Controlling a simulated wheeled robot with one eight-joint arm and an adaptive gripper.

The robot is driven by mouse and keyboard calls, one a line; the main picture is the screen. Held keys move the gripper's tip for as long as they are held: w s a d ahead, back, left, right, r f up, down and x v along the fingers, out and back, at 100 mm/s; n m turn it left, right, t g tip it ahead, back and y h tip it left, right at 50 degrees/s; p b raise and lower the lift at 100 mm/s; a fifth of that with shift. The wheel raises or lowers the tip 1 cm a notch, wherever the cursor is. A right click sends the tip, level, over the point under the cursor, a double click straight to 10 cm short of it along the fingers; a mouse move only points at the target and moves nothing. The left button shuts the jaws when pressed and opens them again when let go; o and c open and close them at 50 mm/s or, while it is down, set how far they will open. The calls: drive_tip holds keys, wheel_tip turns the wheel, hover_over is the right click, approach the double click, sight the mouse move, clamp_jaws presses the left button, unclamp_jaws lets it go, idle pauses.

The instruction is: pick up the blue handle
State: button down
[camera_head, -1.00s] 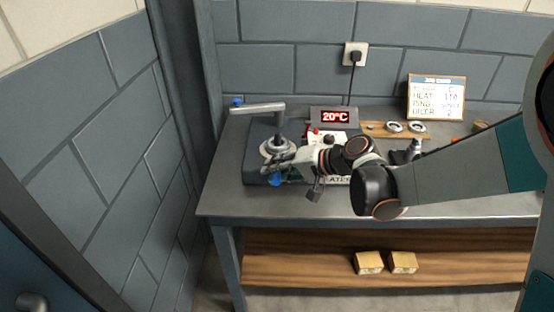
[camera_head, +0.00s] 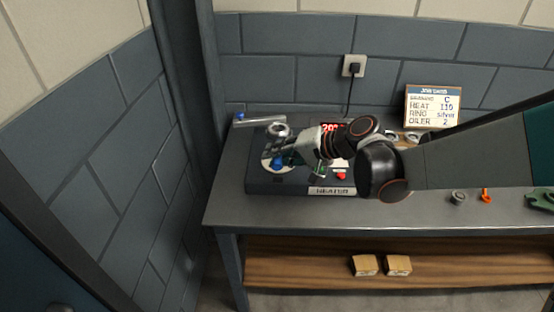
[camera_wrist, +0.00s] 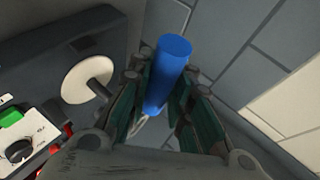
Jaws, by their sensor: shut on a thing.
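The blue handle (camera_wrist: 172,62) is a smooth blue cylinder between my gripper's fingers in the wrist view. My gripper (camera_wrist: 160,88) is shut on it, with one finger on each side and the free end sticking out beyond them. A pale curved piece shows below the handle, partly hidden by the fingers. In the head view the blue handle (camera_head: 277,161) is small and partly covered by my gripper (camera_head: 284,160), in front of the heater's pale round plate (camera_head: 267,158). A grey ring-shaped part (camera_head: 278,130) shows just behind; I cannot tell whether it joins the handle.
The dark heater (camera_head: 262,184) stands on the grey table (camera_head: 250,212), its red display partly hidden by my arm. A grey lever arm (camera_head: 263,121) with a blue end is behind. A job card (camera_head: 433,106) stands at the back right. Small parts lie at right.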

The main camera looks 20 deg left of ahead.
wheel_tip(320, 180, up, 9)
drive_tip(key=p, duration=0.5)
drive_tip(key=shift+r, duration=0.1)
drive_tip(key=shift+f+b, duration=2.95)
drive_tip(key=shift+f, duration=1.3)
drive_tip(key=shift+f+b, duration=0.35)
drive_tip(key=shift+b, duration=0.05)
drive_tip(key=shift+s, duration=0.1)
